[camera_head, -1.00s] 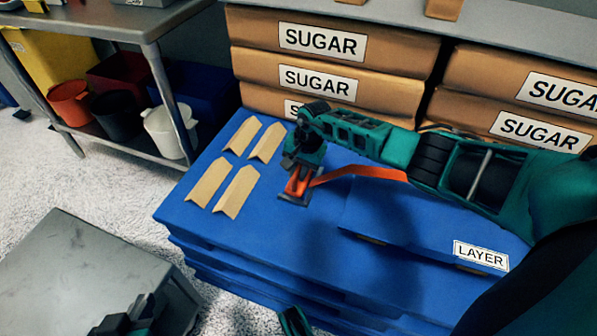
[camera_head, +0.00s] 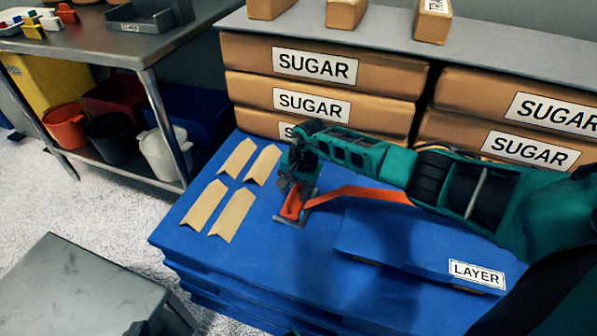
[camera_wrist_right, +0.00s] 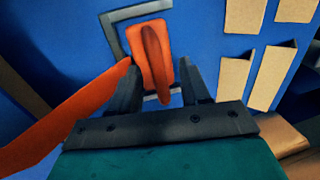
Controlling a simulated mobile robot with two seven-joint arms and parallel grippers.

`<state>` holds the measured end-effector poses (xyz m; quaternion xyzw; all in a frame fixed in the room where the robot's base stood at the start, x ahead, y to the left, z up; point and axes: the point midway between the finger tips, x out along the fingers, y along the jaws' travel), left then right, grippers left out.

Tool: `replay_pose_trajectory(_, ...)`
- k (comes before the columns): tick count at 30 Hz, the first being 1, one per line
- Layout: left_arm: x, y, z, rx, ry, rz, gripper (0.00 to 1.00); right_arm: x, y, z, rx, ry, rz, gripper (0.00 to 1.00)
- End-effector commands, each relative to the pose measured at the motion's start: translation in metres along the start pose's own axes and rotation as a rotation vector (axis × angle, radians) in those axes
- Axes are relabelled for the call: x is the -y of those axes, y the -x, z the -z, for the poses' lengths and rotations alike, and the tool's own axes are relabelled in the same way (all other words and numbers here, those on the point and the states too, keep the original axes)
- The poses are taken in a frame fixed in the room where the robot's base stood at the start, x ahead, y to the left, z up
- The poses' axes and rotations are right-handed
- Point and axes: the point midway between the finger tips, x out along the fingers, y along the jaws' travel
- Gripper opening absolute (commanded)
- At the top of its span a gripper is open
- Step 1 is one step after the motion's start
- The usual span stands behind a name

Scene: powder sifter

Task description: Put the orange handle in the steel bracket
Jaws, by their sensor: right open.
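The orange handle (camera_wrist_right: 162,50) shows in the right wrist view as an upright grip on an orange plate. It lies within the outline of the grey steel bracket (camera_wrist_right: 112,32); I cannot tell whether it is fully seated. My right gripper (camera_wrist_right: 160,72) is open, one finger on each side of the handle. In the head view the right gripper (camera_head: 294,190) is over the handle (camera_head: 291,206), with the bracket (camera_head: 290,222) under it on the blue surface. A dark tip of what looks like my left gripper (camera_head: 137,328) shows at the bottom edge, its jaws unclear.
An orange strip (camera_head: 355,192) runs right from the handle area, partly behind my arm. Several tan pieces (camera_head: 207,205) lie left on the blue stack (camera_head: 210,254). A LAYER-labelled blue slab (camera_head: 420,245) is at right. SUGAR sacks (camera_head: 315,67) stand behind.

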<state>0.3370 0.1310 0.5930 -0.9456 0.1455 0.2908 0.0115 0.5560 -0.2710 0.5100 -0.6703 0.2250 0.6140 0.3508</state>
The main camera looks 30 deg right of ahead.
Motion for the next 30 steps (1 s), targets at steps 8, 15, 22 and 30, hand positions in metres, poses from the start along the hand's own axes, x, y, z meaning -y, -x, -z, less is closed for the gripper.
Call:
replay_pose_trajectory(8, 0.006, 0.013, 0.013, -0.003, 0.002, 0.021, 0.00, 0.000, 0.067, 0.001, -0.002, 0.002, 0.000, 0.47)
replay_pose_trajectory(15, 0.011, 0.017, 0.014, -0.005, -0.006, 0.034, 0.00, 0.001, 0.101, 0.001, -0.001, 0.002, 0.000, 0.47)
replay_pose_trajectory(22, 0.012, 0.017, 0.011, -0.001, -0.009, 0.035, 0.00, 0.018, 0.094, -0.038, 0.104, -0.080, 0.094, 0.47)
replay_pose_trajectory(30, 0.011, 0.016, 0.010, 0.003, -0.009, 0.034, 0.00, 0.102, 0.110, -0.211, 0.827, -0.822, 0.474, 0.47)
